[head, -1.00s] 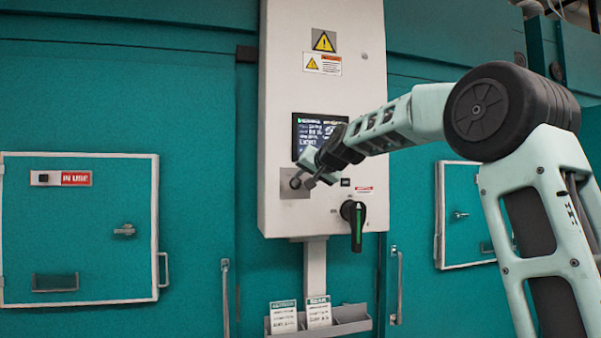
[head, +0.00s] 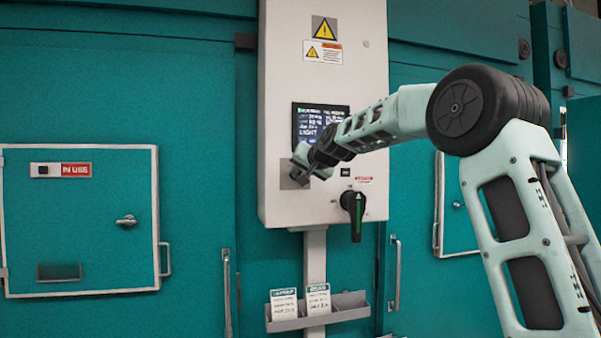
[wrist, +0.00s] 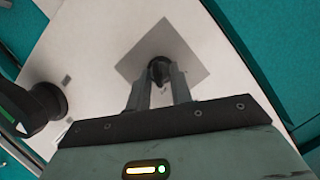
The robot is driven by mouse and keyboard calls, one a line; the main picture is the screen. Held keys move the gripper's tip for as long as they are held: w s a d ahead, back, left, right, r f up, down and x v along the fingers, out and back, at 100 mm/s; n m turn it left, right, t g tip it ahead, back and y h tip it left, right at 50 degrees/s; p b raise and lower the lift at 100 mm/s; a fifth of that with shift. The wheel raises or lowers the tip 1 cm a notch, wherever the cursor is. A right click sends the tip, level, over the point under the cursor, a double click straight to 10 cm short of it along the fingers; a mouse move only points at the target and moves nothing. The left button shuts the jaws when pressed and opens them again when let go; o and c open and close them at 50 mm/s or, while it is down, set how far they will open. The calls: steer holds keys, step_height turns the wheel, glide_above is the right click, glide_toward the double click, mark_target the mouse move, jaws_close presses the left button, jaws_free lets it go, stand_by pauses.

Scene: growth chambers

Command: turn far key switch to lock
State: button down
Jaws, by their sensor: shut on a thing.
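The key switch (wrist: 158,66) is a small dark knob on a square grey plate (wrist: 180,48) in the wrist view. The plate (head: 286,183) also shows in the head view, low on the left side of the white control box (head: 286,60). My gripper (wrist: 160,82) is shut on the key switch, with one finger on each side of it. In the head view my gripper (head: 302,172) is at the plate and hides the knob. Which way the key points cannot be told.
A black rotary handle with a green stripe (head: 355,215) sits right of the plate. A lit screen (head: 318,121) is just above. A grey card holder (head: 345,306) hangs below the box. Teal chamber doors flank it, with a grey-framed hatch (head: 90,265) on the left.

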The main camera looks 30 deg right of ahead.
steer(key=shift+r, duration=0.1)
steer(key=shift+a+r+n+g+h+p, duration=0.1)
steer(key=shift+a+n+g+h+p, duration=0.2)
steer(key=shift+n+p, duration=0.55)
steer(key=shift+w+a+n+h+p, duration=0.1)
steer(key=shift+n+h+p, duration=0.2)
steer(key=shift+n+h, duration=0.4)
steer(key=n+b, duration=0.1)
steer(key=f+n+h+b, duration=0.1)
steer(key=b, duration=0.1)
steer(key=shift+g, duration=0.4)
steer(key=n+h+b, duration=0.1)
steer(key=b, duration=0.1)
steer(key=n+h+b, duration=0.1)
steer(key=n+b, duration=0.1)
steer(key=shift+a+r, duration=0.1)
steer(key=shift+r, duration=0.1)
steer(key=c, duration=1.6)
jaws_free()
